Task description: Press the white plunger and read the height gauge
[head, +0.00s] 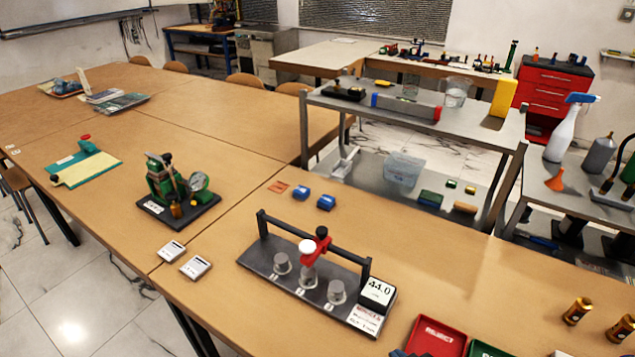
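The gauge rig has a dark base plate (270,271) on the wooden table, with a black rail (345,255) across two posts. A red carriage (318,248) sits on the rail near its middle, with a black knob (322,232) on top. The white plunger (306,246) has a round white head at the carriage's front. Three grey cylinders stand on the base: left (282,263), middle (308,278) and right (336,292). The carriage is by the middle one; contact cannot be told. The display (378,291) appears to read 44.0. Neither gripper is in view.
A red tray marked REJECT (437,338) and a partly cut-off green tray (487,350) lie right of the rig. Brass cylinders (577,311) stand farther right. A green device (165,180), white cards (195,267) and blue blocks (326,202) lie left and behind. A metal shelf cart (420,120) stands behind.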

